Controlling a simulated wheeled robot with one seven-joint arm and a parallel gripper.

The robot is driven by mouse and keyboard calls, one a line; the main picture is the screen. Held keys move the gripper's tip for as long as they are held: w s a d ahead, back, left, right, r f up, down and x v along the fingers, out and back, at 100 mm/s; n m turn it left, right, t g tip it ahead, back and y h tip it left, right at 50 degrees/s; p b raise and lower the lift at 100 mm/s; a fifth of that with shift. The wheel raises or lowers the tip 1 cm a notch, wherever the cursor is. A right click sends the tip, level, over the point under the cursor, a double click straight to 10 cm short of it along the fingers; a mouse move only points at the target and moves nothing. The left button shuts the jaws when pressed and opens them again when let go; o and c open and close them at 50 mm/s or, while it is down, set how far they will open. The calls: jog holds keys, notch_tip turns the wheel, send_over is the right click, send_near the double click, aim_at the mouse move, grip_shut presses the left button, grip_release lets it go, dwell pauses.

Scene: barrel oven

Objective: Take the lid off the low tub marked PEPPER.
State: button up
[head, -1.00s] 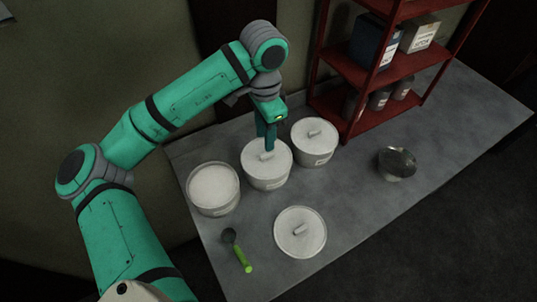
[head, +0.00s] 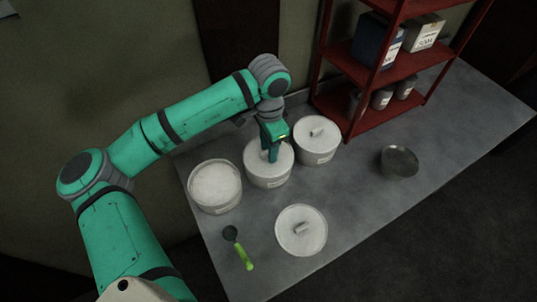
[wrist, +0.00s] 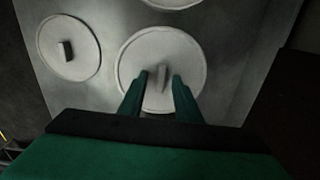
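Three low pale tubs stand in a row along the wall side of the bench in the head view. The middle tub (head: 268,178) and the right tub (head: 317,154) wear round lids with bar handles. The left tub (head: 215,200) is open and filled with something white. Their labels are too small to read, so I cannot tell which says PEPPER. My gripper (head: 271,157) is over the middle tub's lid. In the wrist view my gripper (wrist: 160,77) has its fingers apart, one on each side of the lid's handle (wrist: 162,75). I see a gap around the handle.
A loose lid (head: 301,239) lies flat on the bench at the front. A green-handled scoop (head: 243,256) lies left of it. A metal bowl (head: 399,161) stands to the right. A red shelf (head: 382,76) with boxes and cans stands behind.

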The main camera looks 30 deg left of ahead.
grip_shut()
